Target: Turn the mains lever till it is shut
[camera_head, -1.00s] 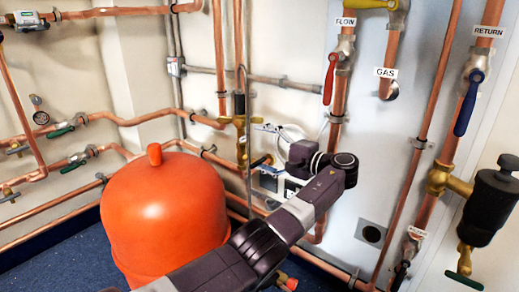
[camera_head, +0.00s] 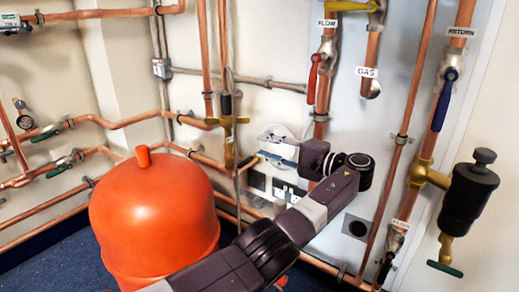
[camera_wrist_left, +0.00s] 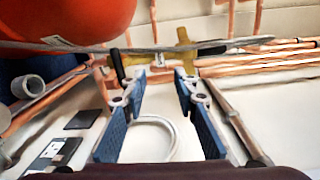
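A brass valve fitting (camera_head: 229,122) sits on the vertical copper pipe left of my left gripper. A dark lever (camera_head: 248,162) with a brass-coloured end lies beside its lower part; no mains label is readable. In the left wrist view the brass fitting (camera_wrist_left: 183,56) is beyond the fingertips, with a dark handle (camera_wrist_left: 118,64) to its left and another dark end (camera_wrist_left: 211,50) to its right. My left gripper (camera_head: 266,148) points toward the fitting. Its blue-padded fingers (camera_wrist_left: 157,88) are spread with nothing between them. My right gripper is not in view.
An orange vessel (camera_head: 153,220) stands close to the left of my left arm. Copper pipes run along the wall. A red lever (camera_head: 313,78), a blue lever (camera_head: 444,100) and a black vent (camera_head: 470,195) are to the right. Sockets (camera_head: 285,190) are below the gripper.

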